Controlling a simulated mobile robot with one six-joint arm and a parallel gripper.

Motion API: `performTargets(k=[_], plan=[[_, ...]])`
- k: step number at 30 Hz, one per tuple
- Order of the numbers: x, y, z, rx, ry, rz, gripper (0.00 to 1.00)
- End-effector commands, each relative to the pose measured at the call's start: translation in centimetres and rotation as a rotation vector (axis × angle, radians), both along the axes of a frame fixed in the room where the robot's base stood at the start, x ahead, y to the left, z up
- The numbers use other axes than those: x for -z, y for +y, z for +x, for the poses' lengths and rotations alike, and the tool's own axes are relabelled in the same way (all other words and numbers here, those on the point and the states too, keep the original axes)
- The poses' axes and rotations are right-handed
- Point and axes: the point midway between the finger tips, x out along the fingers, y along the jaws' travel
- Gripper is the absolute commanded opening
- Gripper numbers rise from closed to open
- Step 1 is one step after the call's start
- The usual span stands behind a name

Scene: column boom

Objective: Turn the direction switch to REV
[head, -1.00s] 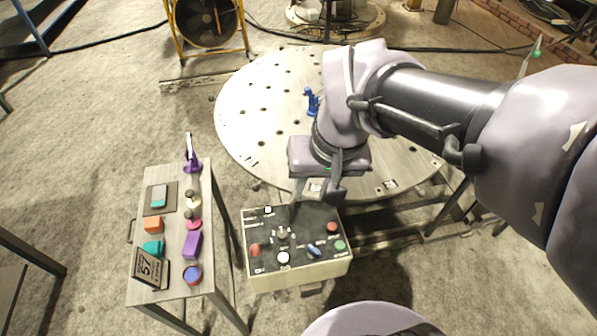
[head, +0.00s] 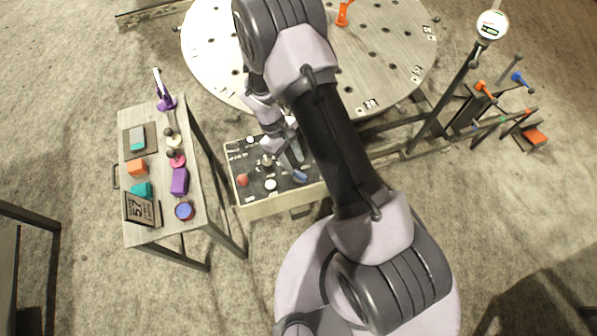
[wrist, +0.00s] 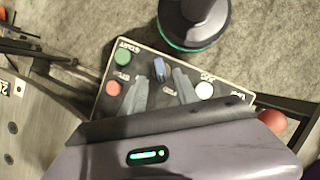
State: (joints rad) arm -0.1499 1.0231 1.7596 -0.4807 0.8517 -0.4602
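The control box (head: 242,209) stands beside the round table, with its dark panel on top. The blue switch knob (wrist: 158,69) is on the panel, and it also shows in the head view (head: 300,176). In the wrist view it stands nearly upright in the picture, between small white labels too blurred to read surely. My gripper (wrist: 159,78) is over the panel, its two fingers apart and empty, one on each side of the knob's near end. I cannot tell whether they touch it. In the head view my gripper (head: 294,157) is just behind the knob, partly hidden by my arm.
The green button (wrist: 122,57), red button (wrist: 113,88) and white button (wrist: 204,90) sit close to the fingers. A red knob (head: 242,180) is at the panel's left. A side table (head: 205,208) with several small objects stands left; the round table (head: 205,50) is behind.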

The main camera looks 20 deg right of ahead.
Motion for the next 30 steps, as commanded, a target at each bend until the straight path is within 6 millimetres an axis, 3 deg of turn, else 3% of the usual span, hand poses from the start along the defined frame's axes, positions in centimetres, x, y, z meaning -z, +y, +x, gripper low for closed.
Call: performTargets(k=[1, 6, 17, 23, 30], plan=[[1.5, -0.3, -0.4, -0.001, 0.002, 0.000, 0.36], [4.3, -1.0, -1.4, 0.000, 0.001, 0.000, 0.36], [5.1, -1.2, -1.7, 0.000, -0.001, 0.001, 0.36], [5.1, -1.2, -1.7, 0.001, -0.001, 0.000, 0.01], [5.1, -1.2, -1.7, 0.003, -0.001, 0.000, 0.00]])
